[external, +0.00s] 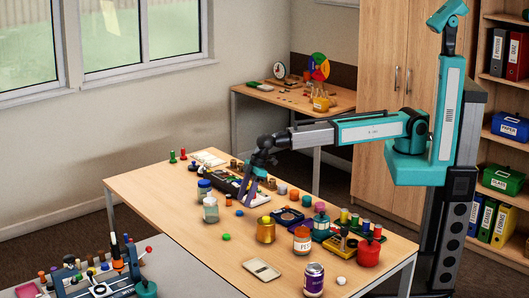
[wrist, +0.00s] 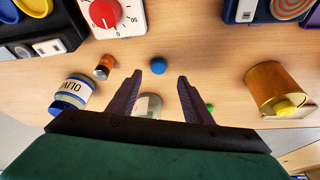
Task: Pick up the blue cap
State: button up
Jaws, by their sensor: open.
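The blue cap (wrist: 157,65) is small and round and lies on the wooden table. In the wrist view it sits just beyond my fingertips, in line with the gap between them. In the external view the blue cap (external: 239,213) is a small spot below my fingers. My gripper (wrist: 159,77) is open and empty, its two dark purple fingers spread apart. In the external view my gripper (external: 247,198) reaches down over the table close to the cap. I cannot tell its exact height above the table.
A clear jar (wrist: 148,107) shows between my fingers, nearer the palm. A green cap (wrist: 210,107) lies to the right. An amber jar (wrist: 265,88) is further right. A labelled jar (wrist: 75,90) and a small brown bottle (wrist: 103,66) are left. A dial timer (wrist: 104,14) stands beyond.

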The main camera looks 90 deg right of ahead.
aim_at(239, 211)
jog(key=shift+p+x, duration=0.65)
jog(key=shift+x, duration=0.6)
jog(key=shift+d+x, duration=0.1)
jog(key=shift+x, duration=0.5)
jog(key=shift+d+x, duration=0.15)
jog(key=shift+x, duration=0.5)
jog(key=shift+a, duration=0.1)
jog(key=c, duration=1.2)
grip_shut()
